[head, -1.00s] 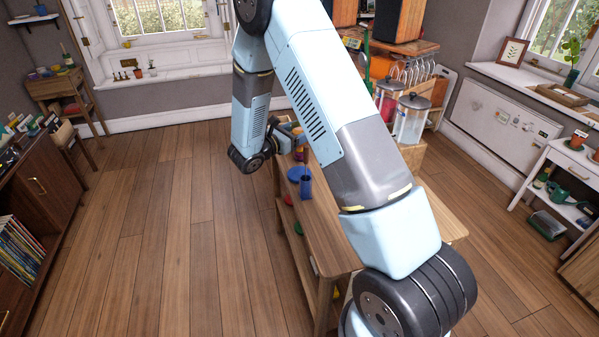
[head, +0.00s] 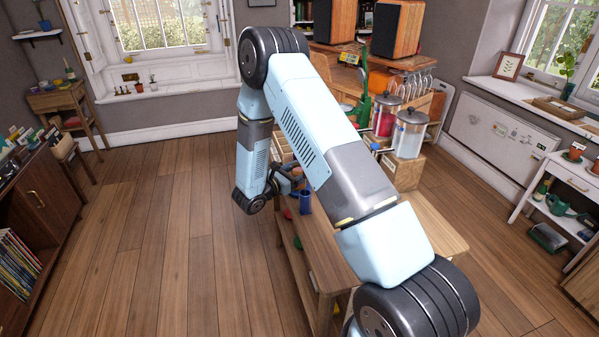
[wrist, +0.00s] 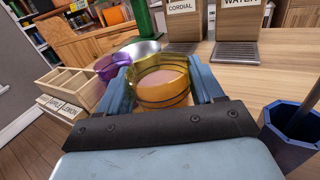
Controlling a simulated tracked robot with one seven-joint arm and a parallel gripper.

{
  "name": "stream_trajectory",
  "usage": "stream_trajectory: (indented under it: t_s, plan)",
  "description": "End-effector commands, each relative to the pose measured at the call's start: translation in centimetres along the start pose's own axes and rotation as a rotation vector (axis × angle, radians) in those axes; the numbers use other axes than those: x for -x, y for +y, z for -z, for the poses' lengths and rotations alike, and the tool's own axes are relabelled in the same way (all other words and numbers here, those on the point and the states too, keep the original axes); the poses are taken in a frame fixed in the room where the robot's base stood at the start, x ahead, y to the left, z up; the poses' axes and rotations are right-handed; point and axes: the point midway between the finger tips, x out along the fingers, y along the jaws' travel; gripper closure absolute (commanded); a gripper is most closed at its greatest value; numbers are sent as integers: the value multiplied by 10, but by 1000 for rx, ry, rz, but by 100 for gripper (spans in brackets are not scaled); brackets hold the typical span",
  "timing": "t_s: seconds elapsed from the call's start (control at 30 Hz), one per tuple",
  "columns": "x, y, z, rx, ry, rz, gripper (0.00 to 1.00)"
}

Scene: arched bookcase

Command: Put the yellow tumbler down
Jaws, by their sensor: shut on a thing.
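The yellow tumbler (wrist: 161,82) is see-through with dark bands, and something pale orange-pink shows inside it. In the wrist view it stands upright between the two blue fingers of my gripper (wrist: 165,88), which is shut on it. Its base is hidden, so I cannot tell whether it touches the bench top (wrist: 225,80). In the head view my gripper (head: 287,181) is at the bench's left side, just behind a dark blue cup (head: 305,196). The tumbler cannot be made out there.
The blue cup (wrist: 290,132) is close on the right. A compartmented wooden box (wrist: 72,88) is left. Cordial (wrist: 183,22) and water (wrist: 238,20) stands are behind.

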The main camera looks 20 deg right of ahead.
Motion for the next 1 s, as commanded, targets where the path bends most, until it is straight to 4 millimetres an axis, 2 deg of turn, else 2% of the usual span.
stream_trajectory:
  t_s: [0.3,0.33,0.6,0.87,1.0]
  plan:
    - [0,0,2,-1,-1,0,76]
    - [0,0,2,-1,0,0,33]
    - [0,0,2,-1,0,1,8]
    - [-1,0,0,-2,0,1,8]
    - [9,0,0,-1,0,0,8]
